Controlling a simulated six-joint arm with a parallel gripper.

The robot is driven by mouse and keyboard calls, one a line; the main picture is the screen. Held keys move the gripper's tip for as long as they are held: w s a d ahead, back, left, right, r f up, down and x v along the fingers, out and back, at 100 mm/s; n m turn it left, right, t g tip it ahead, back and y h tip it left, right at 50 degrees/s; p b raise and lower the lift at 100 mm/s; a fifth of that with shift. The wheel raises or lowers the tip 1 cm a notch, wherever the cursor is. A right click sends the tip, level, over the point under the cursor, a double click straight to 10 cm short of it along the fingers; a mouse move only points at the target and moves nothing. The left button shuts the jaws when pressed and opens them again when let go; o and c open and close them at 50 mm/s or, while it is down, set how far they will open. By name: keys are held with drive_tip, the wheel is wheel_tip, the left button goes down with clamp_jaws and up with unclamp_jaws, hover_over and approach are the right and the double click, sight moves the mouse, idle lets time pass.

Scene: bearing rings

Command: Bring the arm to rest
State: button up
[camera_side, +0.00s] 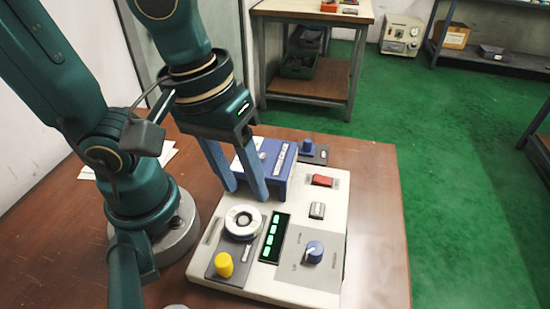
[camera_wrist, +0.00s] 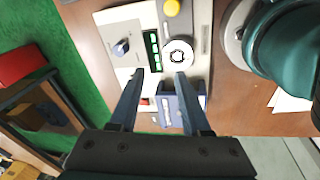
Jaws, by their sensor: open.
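My gripper (camera_side: 246,195) hangs over the control box with its two blue fingers apart and nothing between them. In the wrist view my gripper (camera_wrist: 159,74) also shows open, with the white ring beyond the right fingertip. The white bearing ring (camera_side: 242,222) lies on a round seat on the off-white control box (camera_side: 285,278), in front of the fingers; it also shows in the wrist view (camera_wrist: 178,53). The blue block (camera_side: 279,168) on the box's back part is partly hidden behind the fingers. Whether the fingertips touch anything is hard to tell.
The box carries a yellow knob (camera_side: 223,264), a green-lit display (camera_side: 274,238), a blue dial (camera_side: 313,252) and a red switch (camera_side: 322,181). A second blue knob (camera_side: 307,145) stands behind. The brown table (camera_side: 378,220) is bare to the right.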

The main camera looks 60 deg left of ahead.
drive_tip(key=w+a+r+m+t+y, duration=0.1)
drive_tip(key=w+a+r+m+t, duration=0.1)
drive_tip(key=a+m, duration=0.4)
drive_tip(key=shift+w+a+t, duration=0.45)
drive_tip(key=shift+w+t, duration=0.2)
drive_tip(key=shift+t, duration=0.05)
